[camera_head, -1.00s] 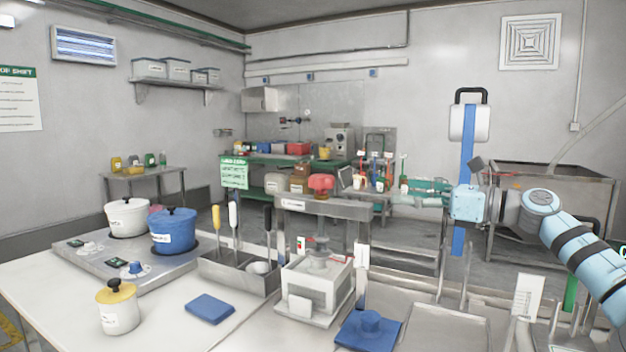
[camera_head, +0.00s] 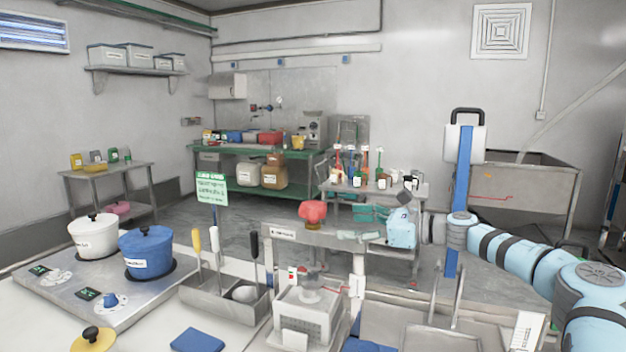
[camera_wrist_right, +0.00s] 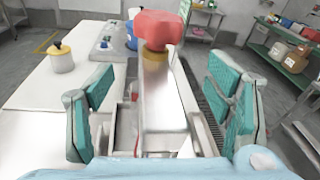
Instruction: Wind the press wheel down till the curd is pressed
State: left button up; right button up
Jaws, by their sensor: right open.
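The red press wheel (camera_head: 312,211) sits on top of the press's metal crossbeam (camera_head: 282,235), above a brass-coloured collar. Below the beam stands a white press box (camera_head: 307,318) with a pale round piece (camera_head: 311,290) at its top; I cannot make out the curd. My right gripper (camera_head: 362,224) is open and empty, just right of the wheel and apart from it. In the right wrist view the wheel (camera_wrist_right: 158,28) is straight ahead, beyond the gap between the teal fingers (camera_wrist_right: 165,105), with the beam running between them. My left gripper is not in view.
A blue pot (camera_head: 147,252) and a white pot (camera_head: 94,236) stand on the stove at left. A utensil holder (camera_head: 222,301) with upright handles is left of the press. Room above the wheel is clear.

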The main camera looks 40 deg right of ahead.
aim_at(313, 204)
jog(key=shift+a+f+n+g+p, duration=0.4)
jog(key=shift+n+g+p, duration=0.35)
jog(key=shift+p, duration=0.25)
jog(key=r+m+t+p, duration=0.1)
jog(key=r, duration=0.1)
jog(key=w+r+m+t+p, duration=0.1)
jog(key=r+m, duration=0.1)
jog(key=shift+a+r+t, duration=0.1)
jog(key=shift+t, duration=0.25)
jog(key=shift+w+p, duration=0.25)
jog(key=shift+p, duration=0.45)
jog(key=w, duration=0.1)
jog(key=w+p, duration=0.2)
jog(key=shift+w+a+m+y, duration=0.1)
jog(key=shift+a+m+y, duration=0.2)
jog(key=shift+a, duration=0.1)
jog(key=x, duration=0.3)
jog(key=f+x, duration=0.1)
jog(key=x, duration=0.1)
jog(key=shift+w+a, duration=0.2)
jog(key=shift+a, duration=0.15)
jog(key=shift+s+d, duration=0.15)
jog(key=shift+s, duration=0.1)
jog(key=shift+w, duration=0.1)
jog(key=c, duration=1.2)
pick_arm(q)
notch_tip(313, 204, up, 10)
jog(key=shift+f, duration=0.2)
pick_arm(e)
jog(key=shift+o, duration=0.2)
